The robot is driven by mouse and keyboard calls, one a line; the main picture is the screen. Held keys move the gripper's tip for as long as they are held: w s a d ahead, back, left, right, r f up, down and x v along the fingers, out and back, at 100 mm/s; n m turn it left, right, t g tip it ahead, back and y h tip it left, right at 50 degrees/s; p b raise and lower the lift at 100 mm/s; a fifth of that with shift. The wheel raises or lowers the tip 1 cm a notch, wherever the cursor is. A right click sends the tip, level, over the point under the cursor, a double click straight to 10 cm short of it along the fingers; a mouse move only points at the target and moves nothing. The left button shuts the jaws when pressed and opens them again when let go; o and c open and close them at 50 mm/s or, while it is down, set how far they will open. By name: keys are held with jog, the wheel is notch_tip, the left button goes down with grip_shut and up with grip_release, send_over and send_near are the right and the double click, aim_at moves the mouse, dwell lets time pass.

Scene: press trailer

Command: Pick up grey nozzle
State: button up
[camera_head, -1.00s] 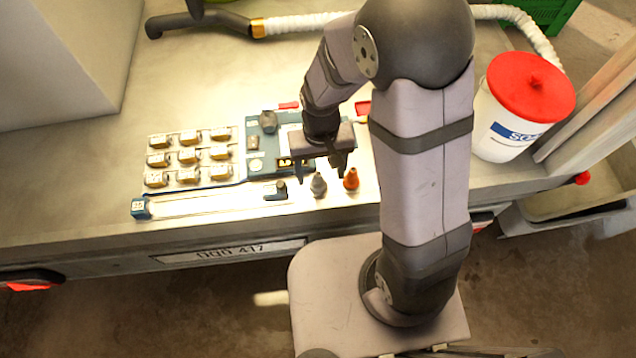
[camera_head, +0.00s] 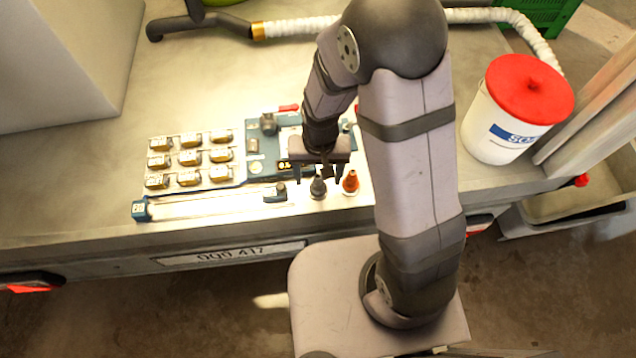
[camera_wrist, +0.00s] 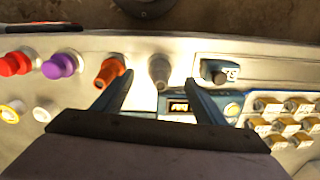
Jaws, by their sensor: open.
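The grey nozzle (camera_head: 318,187) stands upright near the front edge of the metal table, just left of an orange nozzle (camera_head: 351,181). My gripper (camera_head: 325,178) is open and empty, above and slightly behind the grey nozzle. In the wrist view the grey nozzle (camera_wrist: 159,70) shows between and beyond the two open fingers (camera_wrist: 158,84). There the orange nozzle (camera_wrist: 111,71) is beside the left fingertip, partly covered by it.
A blue panel with a display (camera_wrist: 180,106) lies behind the nozzles. Several brass-coloured blocks (camera_head: 190,157) sit in rows to the left. A black-handled blue slider (camera_head: 276,192) is left of the grey nozzle. A white bucket (camera_head: 490,135) stands at right.

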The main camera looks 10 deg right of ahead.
aim_at(318, 184)
jog(key=shift+s+f, duration=0.1)
jog(key=shift+f, duration=2.05)
jog(key=c, duration=1.2)
